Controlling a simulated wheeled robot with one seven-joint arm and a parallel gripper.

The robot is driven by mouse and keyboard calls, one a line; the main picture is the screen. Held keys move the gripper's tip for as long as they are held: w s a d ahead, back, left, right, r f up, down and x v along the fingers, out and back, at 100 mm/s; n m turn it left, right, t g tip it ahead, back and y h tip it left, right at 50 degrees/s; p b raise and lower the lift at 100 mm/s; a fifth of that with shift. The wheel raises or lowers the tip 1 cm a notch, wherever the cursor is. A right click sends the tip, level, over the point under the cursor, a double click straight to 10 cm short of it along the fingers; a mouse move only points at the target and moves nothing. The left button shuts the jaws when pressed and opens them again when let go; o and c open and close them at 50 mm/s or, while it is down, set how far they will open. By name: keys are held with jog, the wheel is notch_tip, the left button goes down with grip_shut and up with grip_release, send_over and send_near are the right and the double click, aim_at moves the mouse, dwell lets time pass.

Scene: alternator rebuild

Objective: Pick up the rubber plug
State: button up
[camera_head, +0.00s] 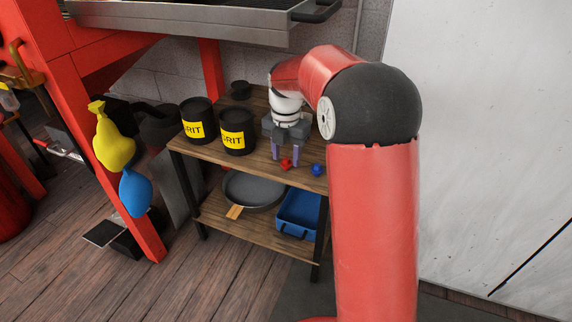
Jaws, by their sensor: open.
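My gripper (285,158) points down over the top of the wooden shelf unit, its two purple fingers apart. A small red piece (286,164) sits at the shelf's front edge, between or just in front of the fingertips; I cannot tell whether they touch it. A small blue piece (317,170) lies to its right, apart from the fingers. A small black round piece (240,89) stands at the back of the top shelf. I cannot tell from this view which of these small pieces is the rubber plug.
Two black cans with yellow grit labels (198,120) stand left of my gripper. The lower shelf (234,228) holds a grey pan (252,190) and a blue tray (297,213). A red frame (140,215) with yellow and blue bags stands left. A metal tray (190,22) overhangs behind.

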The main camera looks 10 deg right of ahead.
notch_tip(320, 180, down, 2)
jog(key=shift+f, duration=0.2)
jog(key=c, duration=0.8)
jog(key=shift+r, duration=0.15)
